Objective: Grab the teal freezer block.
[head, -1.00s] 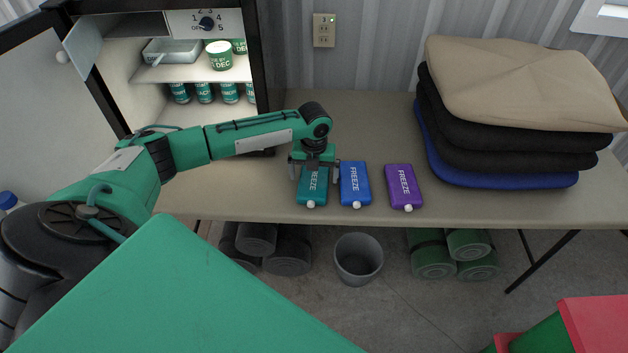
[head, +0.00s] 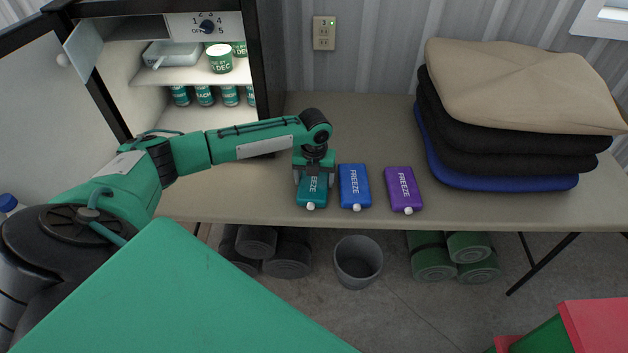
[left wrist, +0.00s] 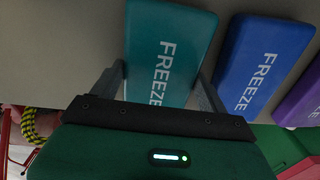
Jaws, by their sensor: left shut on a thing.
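The teal freezer block (head: 312,195) lies flat on the table, at the left end of a row of three blocks marked FREEZE. My left gripper (head: 314,180) is over its far part, pointing down, and is shut on it. In the left wrist view the teal block (left wrist: 168,45) sits between the two fingers (left wrist: 160,88), one along each side. The gripper hides the block's far end in the head view. The block appears to rest on the table still. My right gripper does not show.
A blue block (head: 355,188) lies close to the right, then a purple block (head: 404,190). Folded cloths or cushions (head: 515,110) are stacked on the right. An open fridge (head: 190,110) with cans and tubs stands at the left. A bin (head: 358,262) is under the table (head: 480,208).

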